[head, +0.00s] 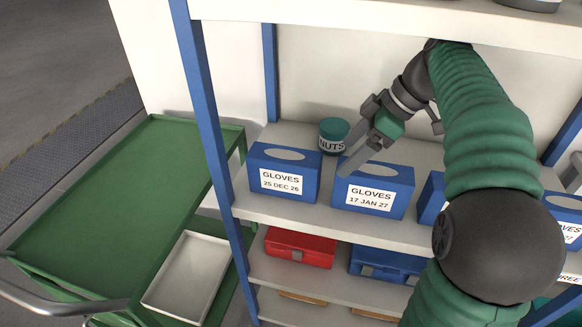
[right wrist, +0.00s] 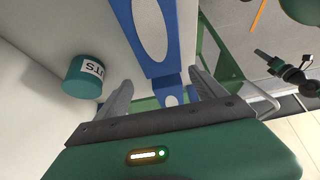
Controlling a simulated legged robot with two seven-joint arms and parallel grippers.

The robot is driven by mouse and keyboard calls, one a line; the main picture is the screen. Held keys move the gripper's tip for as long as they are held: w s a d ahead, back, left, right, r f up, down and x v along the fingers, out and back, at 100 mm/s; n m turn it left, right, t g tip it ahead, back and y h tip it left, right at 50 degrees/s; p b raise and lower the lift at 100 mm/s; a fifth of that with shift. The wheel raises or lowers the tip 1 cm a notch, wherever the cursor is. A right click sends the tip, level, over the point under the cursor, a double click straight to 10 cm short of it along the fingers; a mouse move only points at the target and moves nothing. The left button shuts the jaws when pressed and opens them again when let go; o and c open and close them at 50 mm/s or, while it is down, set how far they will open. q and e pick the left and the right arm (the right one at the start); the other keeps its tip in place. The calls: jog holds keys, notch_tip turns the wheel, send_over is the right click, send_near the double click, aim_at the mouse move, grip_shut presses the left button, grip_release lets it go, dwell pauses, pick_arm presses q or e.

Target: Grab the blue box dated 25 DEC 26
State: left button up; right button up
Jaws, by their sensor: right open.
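The blue box labelled GLOVES 25 DEC 26 (head: 284,174) stands upright on the shelf at the left end of its row, with an oval opening on top. A similar box labelled GLOVES 17 JAN 27 (head: 371,190) stands to its right. My right gripper (head: 345,158) is open and empty above the 17 JAN 27 box, to the right of the 25 DEC 26 box. In the right wrist view, blue box surfaces (right wrist: 151,35) show beyond the fingers; no date is readable there. My left gripper (right wrist: 285,68) appears small at the right of that view, its jaws unclear.
A teal-lidded NUTS jar (head: 333,136) stands behind and between the two boxes. A blue post (head: 206,95) edges the shelf at left. More blue boxes stand right, partly behind my arm. A green trolley (head: 110,195) stands left. Red (head: 300,247) and blue cases sit below.

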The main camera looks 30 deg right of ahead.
aim_at(286, 155)
jog(key=w+a+b, duration=0.1)
jog(key=w+a, duration=0.6)
jog(key=shift+w+a+r+b, duration=0.1)
jog(key=shift+w+b, duration=0.05)
jog(key=shift+b, duration=0.2)
jog(key=shift+w+a, duration=0.1)
jog(key=shift+w, duration=0.35)
jog(key=b+x, duration=0.2)
jog(key=x, duration=0.3)
jog(key=shift+a+r+b, duration=0.1)
jog(key=shift+a+b, duration=0.05)
jog(key=shift+b, duration=0.15)
jog(key=shift+w+a, duration=0.15)
jog(key=shift+w, duration=0.05)
jog(key=shift+s, duration=0.1)
jog(key=shift+f, duration=0.35)
jog(key=shift+c, duration=0.4)
